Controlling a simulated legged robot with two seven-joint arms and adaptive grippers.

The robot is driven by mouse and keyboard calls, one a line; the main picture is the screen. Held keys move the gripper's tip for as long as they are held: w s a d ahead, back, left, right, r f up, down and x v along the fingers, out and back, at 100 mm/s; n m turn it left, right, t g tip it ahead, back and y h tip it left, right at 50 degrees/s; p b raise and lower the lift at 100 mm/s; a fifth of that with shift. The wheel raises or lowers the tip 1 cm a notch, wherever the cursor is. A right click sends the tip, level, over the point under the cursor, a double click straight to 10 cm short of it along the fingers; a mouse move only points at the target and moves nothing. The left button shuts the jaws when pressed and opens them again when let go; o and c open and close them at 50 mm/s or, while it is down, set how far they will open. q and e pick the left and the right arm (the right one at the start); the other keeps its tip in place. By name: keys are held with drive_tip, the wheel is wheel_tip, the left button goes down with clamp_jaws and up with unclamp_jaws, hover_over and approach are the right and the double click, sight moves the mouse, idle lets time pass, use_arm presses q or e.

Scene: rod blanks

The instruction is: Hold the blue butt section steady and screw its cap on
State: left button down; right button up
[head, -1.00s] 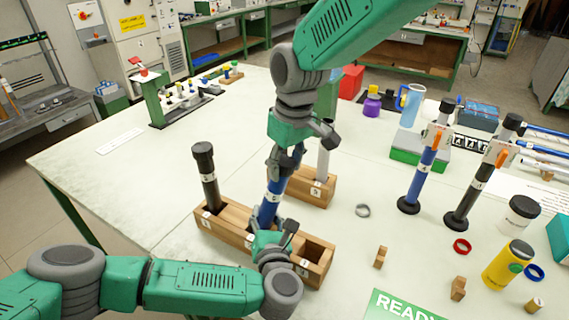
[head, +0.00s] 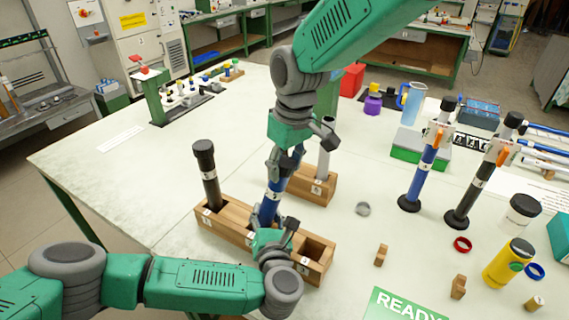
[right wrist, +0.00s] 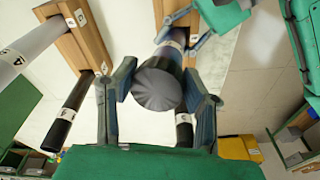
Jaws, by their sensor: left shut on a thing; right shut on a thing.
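The blue butt section (head: 271,204) stands upright, slightly leaning in the picture, in the front wooden rack (head: 236,233), with a white label on it. My left gripper (head: 268,236) is shut on its lower part, just above the rack. My right gripper (head: 284,168) comes down from above and is shut on the dark cap at the top of the section. In the right wrist view the round dark grey cap (right wrist: 157,88) sits between the two fingers, in line with the blue tube. The joint between cap and tube is hidden.
A black section (head: 207,172) stands in the rack's left slot; a slot on the right is empty. A grey tube (head: 325,160) stands in the rear block. Two sections on round feet (head: 420,180), a grey ring (head: 363,209) and a yellow bottle (head: 507,263) are right.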

drive_tip(key=shift+f, duration=0.1)
drive_tip(key=m+g, duration=0.1)
drive_tip(key=m, duration=0.5)
drive_tip(key=shift+a, duration=0.15)
drive_tip(key=o, duration=1)
drive_tip(key=shift+d+r, duration=0.2)
drive_tip(key=shift+r, duration=0.55)
drive_tip(key=shift+d+r, duration=0.2)
drive_tip(key=shift+r, duration=0.6)
drive_tip(key=shift+d+r, duration=0.2)
drive_tip(key=shift+r, duration=0.55)
drive_tip(key=shift+c, duration=0.4)
